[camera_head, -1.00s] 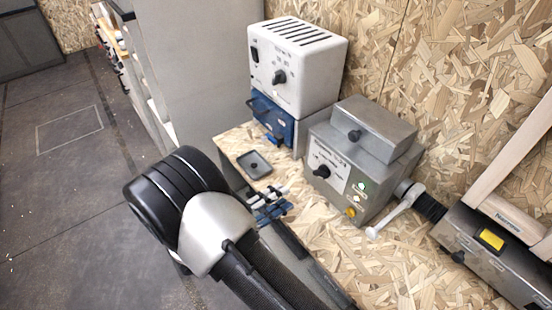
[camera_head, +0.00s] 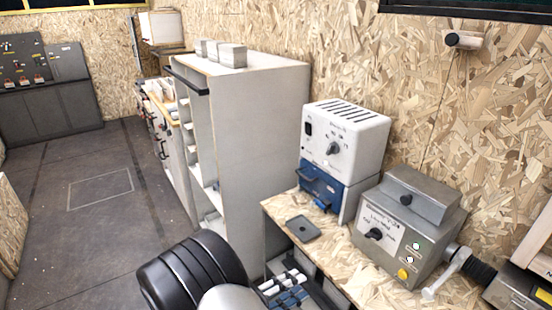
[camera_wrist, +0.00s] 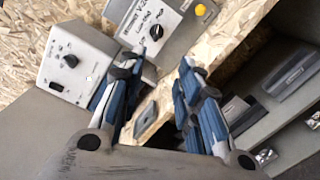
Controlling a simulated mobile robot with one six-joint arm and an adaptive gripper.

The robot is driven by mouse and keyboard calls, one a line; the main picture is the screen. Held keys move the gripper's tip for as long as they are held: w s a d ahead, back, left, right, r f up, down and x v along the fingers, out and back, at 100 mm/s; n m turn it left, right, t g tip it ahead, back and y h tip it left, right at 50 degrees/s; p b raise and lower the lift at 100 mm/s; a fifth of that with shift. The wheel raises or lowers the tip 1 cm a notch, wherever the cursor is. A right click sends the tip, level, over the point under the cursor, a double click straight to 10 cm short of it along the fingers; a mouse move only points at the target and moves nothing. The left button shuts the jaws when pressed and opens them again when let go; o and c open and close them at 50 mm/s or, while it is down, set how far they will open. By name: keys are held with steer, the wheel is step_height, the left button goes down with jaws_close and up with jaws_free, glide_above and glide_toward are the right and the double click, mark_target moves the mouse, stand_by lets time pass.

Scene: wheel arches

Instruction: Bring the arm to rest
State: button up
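My arm (camera_head: 193,272) shows at the bottom of the head view, with its black joint and silver link beside the OSB-board workbench (camera_head: 357,290). My gripper (camera_wrist: 168,58) shows in the wrist view as two blue and black fingers standing apart, with nothing between them. It is also partly in the head view (camera_head: 286,288), low beside the bench edge. A small grey square tray (camera_head: 302,229) lies on the bench, apart from the fingers; it also shows between them in the background of the wrist view (camera_wrist: 146,117).
A white-and-blue box device (camera_head: 342,150) and a grey control box (camera_head: 405,225) with a crank handle (camera_head: 447,273) stand on the bench. A tall grey cabinet (camera_head: 262,140) stands behind my arm. Open floor (camera_head: 90,235) lies to the left.

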steer(key=s+d+r+m+g+y, duration=0.25)
steer(key=s+d+r+g, duration=0.2)
steer(key=d, duration=0.25)
steer(key=s+d+r+m+g+y, duration=0.2)
steer(key=s+d+r+m+g, duration=0.2)
steer(key=d+r+g, duration=0.15)
steer(key=s+a+r+m+t+y, duration=0.1)
steer(key=s+r+m+t+y, duration=0.3)
steer(key=s+r+y, duration=0.4)
steer(key=shift+s+t+y, duration=0.7)
steer(key=shift+s+y, duration=0.65)
steer(key=shift+s, duration=0.45)
steer(key=shift+a, duration=0.1)
